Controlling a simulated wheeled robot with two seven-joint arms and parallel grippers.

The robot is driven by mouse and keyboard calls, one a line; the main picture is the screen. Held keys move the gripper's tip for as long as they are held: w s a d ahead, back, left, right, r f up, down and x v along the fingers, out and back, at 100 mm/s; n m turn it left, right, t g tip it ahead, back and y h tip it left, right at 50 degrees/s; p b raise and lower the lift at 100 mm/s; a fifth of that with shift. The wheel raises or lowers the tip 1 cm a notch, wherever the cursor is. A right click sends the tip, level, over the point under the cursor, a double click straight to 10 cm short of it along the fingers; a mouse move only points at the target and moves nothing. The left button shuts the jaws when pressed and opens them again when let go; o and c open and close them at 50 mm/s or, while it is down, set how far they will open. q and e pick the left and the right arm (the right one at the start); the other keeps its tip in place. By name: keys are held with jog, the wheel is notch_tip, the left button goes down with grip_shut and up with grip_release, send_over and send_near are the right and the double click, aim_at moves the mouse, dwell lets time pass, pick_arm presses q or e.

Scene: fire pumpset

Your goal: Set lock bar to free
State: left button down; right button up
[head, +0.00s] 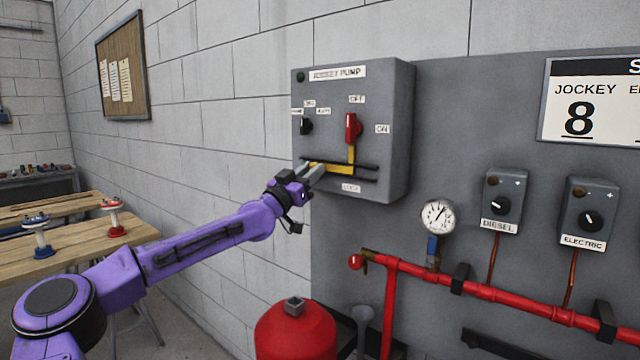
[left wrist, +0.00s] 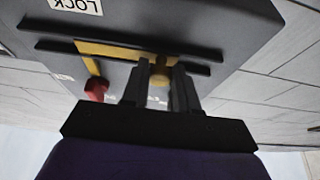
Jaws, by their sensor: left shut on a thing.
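The yellow lock bar (head: 338,169) lies between two black rails on the grey JOCKEY PUMP box (head: 385,90). Its upright arm rises to just under the red switch handle (head: 352,128), which points up towards the OFF label. My left gripper (head: 316,170) is shut on the bar's knob at its left end. In the left wrist view, which is upside down, the two fingers (left wrist: 160,88) close around the yellow knob, and the bar (left wrist: 112,50) runs left from it. The LOCK label (head: 351,188) is below the rails. My right gripper is not in view.
A small black selector (head: 305,126) sits on the box left of the red handle. Below are a gauge (head: 438,217), red pipe (head: 480,290) and red tank (head: 295,332). DIESEL (head: 503,200) and ELECTRIC (head: 588,213) boxes are at right. A wooden bench (head: 75,255) stands at left.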

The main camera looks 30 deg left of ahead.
pick_arm(q)
jog(key=shift+a, duration=0.65)
jog(key=c, duration=0.9)
grip_release()
jog(key=shift+a, duration=0.2)
jog(key=shift+o, duration=0.2)
jog(key=shift+s+a, duration=0.1)
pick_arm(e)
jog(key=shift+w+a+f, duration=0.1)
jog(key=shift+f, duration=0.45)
